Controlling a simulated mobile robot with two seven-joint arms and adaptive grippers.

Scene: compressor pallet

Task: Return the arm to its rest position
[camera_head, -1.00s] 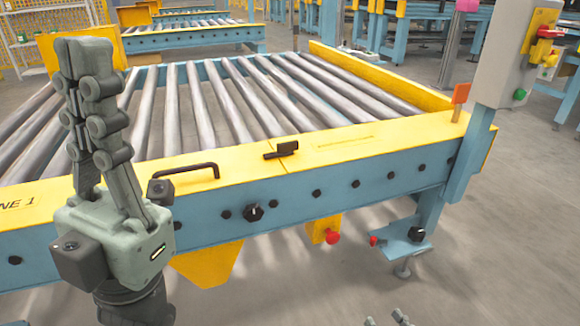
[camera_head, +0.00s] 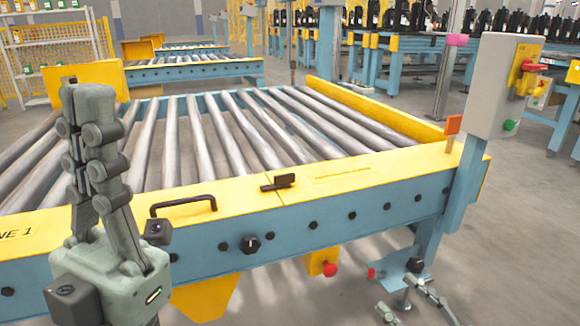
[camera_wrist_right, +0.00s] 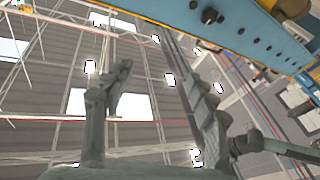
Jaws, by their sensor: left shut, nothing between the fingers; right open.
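My left gripper (camera_head: 92,105) stands upright at the left of the head view, in front of the yellow-edged roller conveyor (camera_head: 330,172). Its grey fingers are together with nothing between them. My right gripper (camera_head: 408,300) shows at the bottom edge of the head view, low in front of the conveyor's right leg. Its fingers are apart. In the right wrist view the fingers of my right gripper (camera_wrist_right: 155,75) are spread, with only the distant ceiling and lights between them.
A black handle (camera_head: 183,204) and a small black latch (camera_head: 278,182) sit on the conveyor's yellow edge. A grey control box (camera_head: 497,85) with a red switch stands on a post at right. The conveyor's blue side (camera_wrist_right: 255,30) crosses the wrist view's upper right. Grey floor lies right.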

